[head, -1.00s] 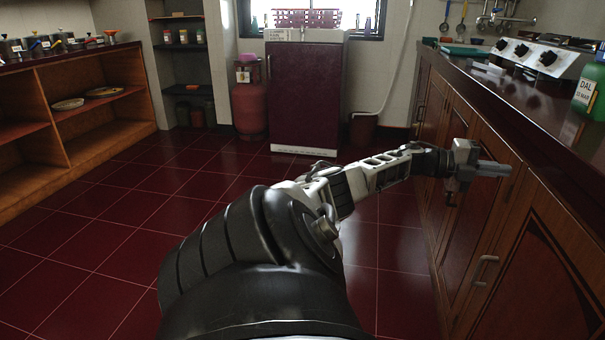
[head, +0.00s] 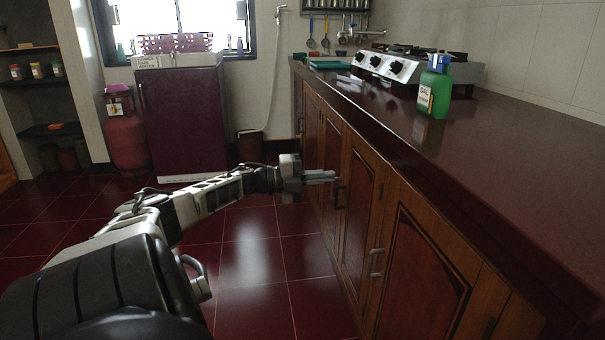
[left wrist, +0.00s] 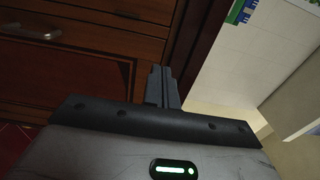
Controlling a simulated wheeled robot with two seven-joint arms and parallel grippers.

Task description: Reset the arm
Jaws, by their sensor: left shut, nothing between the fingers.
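My left arm reaches in from the lower left in the head view. Its left gripper (head: 320,177) is shut and empty, with the fingers level and pointing right toward the wooden cabinet doors (head: 360,205) below the counter. In the left wrist view the closed fingers (left wrist: 162,87) show as a dark pair side by side, in front of the cabinet front. I cannot tell whether the fingertips touch the cabinet. My right gripper does not show in either view.
The dark red counter (head: 520,150) runs along the right. A green bottle labelled DAL (head: 434,88) and a stove (head: 395,68) stand on it. A dark red fridge (head: 183,120) and a red gas cylinder (head: 124,140) stand at the back. The tiled floor (head: 250,255) is clear.

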